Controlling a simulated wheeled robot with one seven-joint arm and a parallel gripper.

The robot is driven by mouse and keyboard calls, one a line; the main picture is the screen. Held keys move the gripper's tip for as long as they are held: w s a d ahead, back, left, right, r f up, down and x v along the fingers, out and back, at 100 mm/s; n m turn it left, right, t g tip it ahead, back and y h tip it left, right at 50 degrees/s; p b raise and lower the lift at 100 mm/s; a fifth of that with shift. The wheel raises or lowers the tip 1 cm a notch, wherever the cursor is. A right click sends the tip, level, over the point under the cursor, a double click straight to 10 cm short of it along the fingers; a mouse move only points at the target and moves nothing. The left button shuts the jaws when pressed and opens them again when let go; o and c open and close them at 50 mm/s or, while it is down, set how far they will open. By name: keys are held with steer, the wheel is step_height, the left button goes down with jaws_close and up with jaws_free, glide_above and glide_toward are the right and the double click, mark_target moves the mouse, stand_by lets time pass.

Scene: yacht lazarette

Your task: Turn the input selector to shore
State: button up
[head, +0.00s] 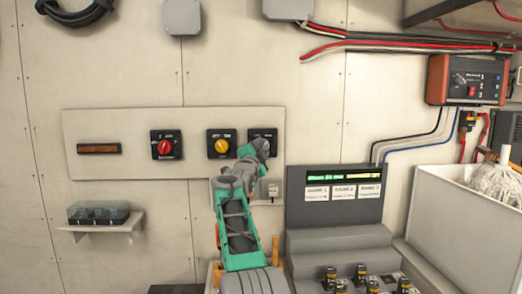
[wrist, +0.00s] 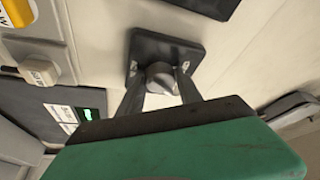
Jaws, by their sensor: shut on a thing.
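A grey knob (wrist: 160,77) sits on a black square plate (wrist: 168,46) on the wall panel. My gripper (wrist: 160,82) has one finger on each side of the knob and is shut on it. In the head view this plate (head: 263,133) is the rightmost of three rotary switches, and my gripper (head: 262,147) and arm cover its knob. A pale ridge crosses the knob's face at a slant. No position labels on the plate can be read, so I cannot tell which setting it points to.
A red-knob switch (head: 165,146) and a yellow-knob switch (head: 220,145) are to the left on the same panel. A small pale switch box (head: 271,189) is just below. A grey console (head: 335,210) with a lit display stands at right. A small shelf (head: 100,225) juts out at left.

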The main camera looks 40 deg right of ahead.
steer(key=o, duration=1.4)
steer(key=b+v, duration=0.4)
steer(key=v, duration=0.3)
steer(key=shift+s+a, duration=0.25)
steer(key=shift+a, duration=0.05)
